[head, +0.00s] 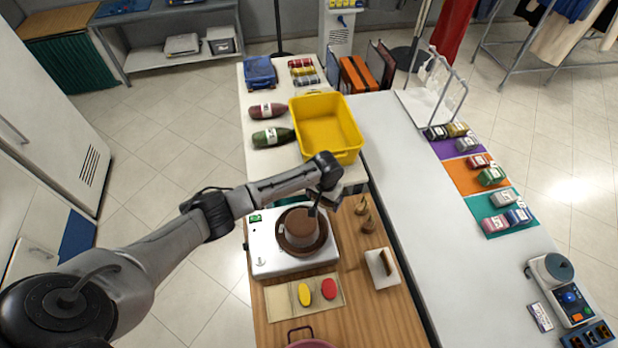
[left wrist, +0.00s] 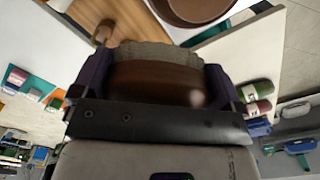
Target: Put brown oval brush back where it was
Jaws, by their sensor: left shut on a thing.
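The brown oval brush (left wrist: 155,82) is between the two dark fingers of my left gripper (left wrist: 155,88) in the left wrist view, its pale bristles facing away from the palm. In the head view my left gripper (head: 322,200) is above the right back edge of the white machine, near the brown hat (head: 301,229); the brush cannot be made out there. A beige mat (head: 279,302) lies in front of the machine with a yellow oval piece (head: 304,294) and a red oval piece (head: 329,288) on it; its left part is bare. My right gripper is not in view.
The white machine (head: 262,250) stands on the wooden counter. To its right are small wooden pegs (head: 367,221) and a white tray (head: 376,279) holding a thin brown item. A yellow bin (head: 327,125) is behind. The long white counter (head: 410,190) is mostly clear.

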